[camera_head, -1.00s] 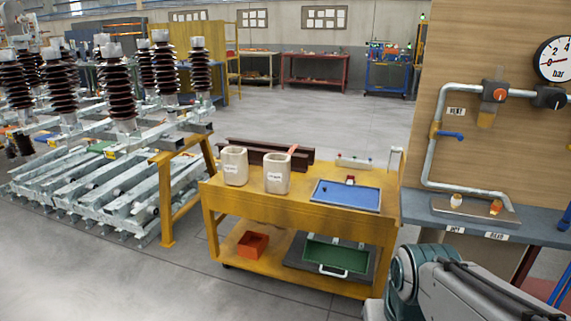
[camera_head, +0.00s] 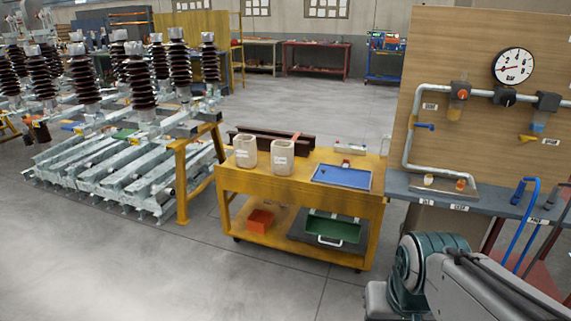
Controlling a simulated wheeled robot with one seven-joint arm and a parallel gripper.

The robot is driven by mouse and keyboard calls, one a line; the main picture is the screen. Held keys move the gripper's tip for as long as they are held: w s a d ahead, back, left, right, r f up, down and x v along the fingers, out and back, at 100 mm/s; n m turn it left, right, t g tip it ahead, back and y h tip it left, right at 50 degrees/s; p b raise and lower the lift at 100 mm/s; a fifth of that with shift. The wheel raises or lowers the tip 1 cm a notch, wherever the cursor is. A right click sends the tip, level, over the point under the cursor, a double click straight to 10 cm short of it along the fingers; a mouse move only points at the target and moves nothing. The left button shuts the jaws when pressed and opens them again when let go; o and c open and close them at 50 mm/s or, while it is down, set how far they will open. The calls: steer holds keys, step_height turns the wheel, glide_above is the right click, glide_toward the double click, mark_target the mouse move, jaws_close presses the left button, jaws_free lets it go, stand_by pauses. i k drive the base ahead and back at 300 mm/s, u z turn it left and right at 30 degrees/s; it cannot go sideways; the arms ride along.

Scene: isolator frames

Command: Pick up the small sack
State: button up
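Two small beige sacks with white labels stand upright on the top of the yellow cart (camera_head: 298,193). The left sack (camera_head: 246,152) is near the cart's left end. The right sack (camera_head: 282,158) stands a little to its right, apart from it. The frames do not show which of the two is the small sack; they look alike in size. Part of my arm shows at the lower right, well to the right of the cart. My gripper is outside the view.
A blue tray (camera_head: 342,178) lies right of the sacks, and a dark beam (camera_head: 268,144) behind them. Insulator frames (camera_head: 120,175) stand left. A pipe panel (camera_head: 470,60) rises at right. Floor in front is clear.

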mark_target(282, 152)
steer(key=u, duration=0.65)
steer(key=i, duration=0.9)
steer(key=u, duration=0.9)
steer(key=i, duration=1.65)
steer(key=z, duration=0.65)
steer(key=i, duration=1)
steer(key=z, duration=1.2)
steer(key=i, duration=0.35)
steer(key=z, duration=0.25)
